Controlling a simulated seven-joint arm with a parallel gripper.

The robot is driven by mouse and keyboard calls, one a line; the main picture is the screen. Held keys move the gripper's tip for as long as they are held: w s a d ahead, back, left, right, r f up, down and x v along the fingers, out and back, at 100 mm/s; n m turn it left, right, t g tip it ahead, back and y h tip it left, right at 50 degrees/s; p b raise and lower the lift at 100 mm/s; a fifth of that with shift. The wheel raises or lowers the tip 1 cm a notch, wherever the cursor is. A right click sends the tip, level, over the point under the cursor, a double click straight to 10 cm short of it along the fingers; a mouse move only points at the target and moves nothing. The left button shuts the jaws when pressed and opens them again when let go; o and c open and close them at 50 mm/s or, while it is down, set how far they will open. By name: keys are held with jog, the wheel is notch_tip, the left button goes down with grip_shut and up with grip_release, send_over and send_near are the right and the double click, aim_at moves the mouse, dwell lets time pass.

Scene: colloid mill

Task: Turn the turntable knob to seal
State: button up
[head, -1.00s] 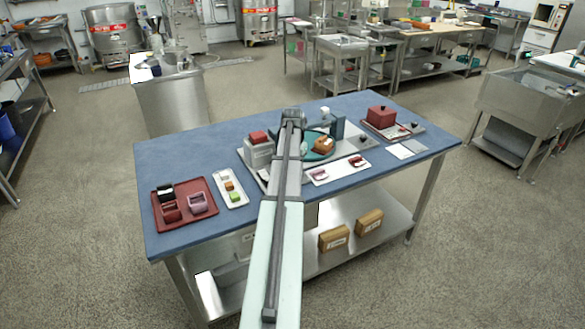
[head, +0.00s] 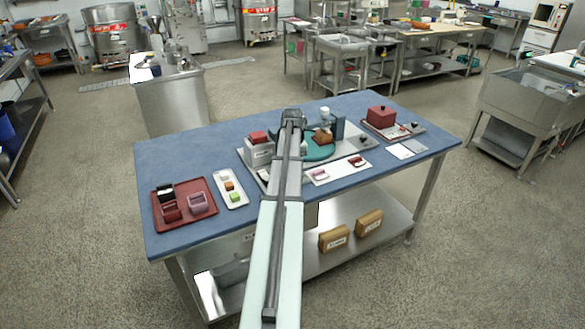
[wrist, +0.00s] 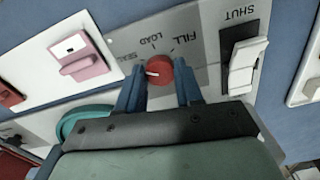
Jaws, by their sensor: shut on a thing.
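The red turntable knob (wrist: 160,71) sits on a grey panel marked FILL, LOAD and SEAL. My gripper (wrist: 160,84) is shut on this knob, one blue finger on each side. The knob's white mark is on its left side, near the SEAL label, which a finger partly covers. The teal turntable (head: 320,153) stands on the table with a brown block (head: 322,137) on it; its rim also shows in the wrist view (wrist: 73,122). My arm hides the knob and fingers in the head view.
A white lever (wrist: 243,68) on a plate marked SHUT is close right of the knob. A white tray with a pink piece (wrist: 88,66) is to the left. A red tray (head: 183,222) and a dark red box (head: 381,116) stand on the blue table.

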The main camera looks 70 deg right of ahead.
dwell(0.5)
jog(key=o, duration=1)
jog(key=shift+o, duration=0.2)
notch_tip(320, 180, up, 14)
jog(key=shift+f, duration=0.1)
dwell(0.4)
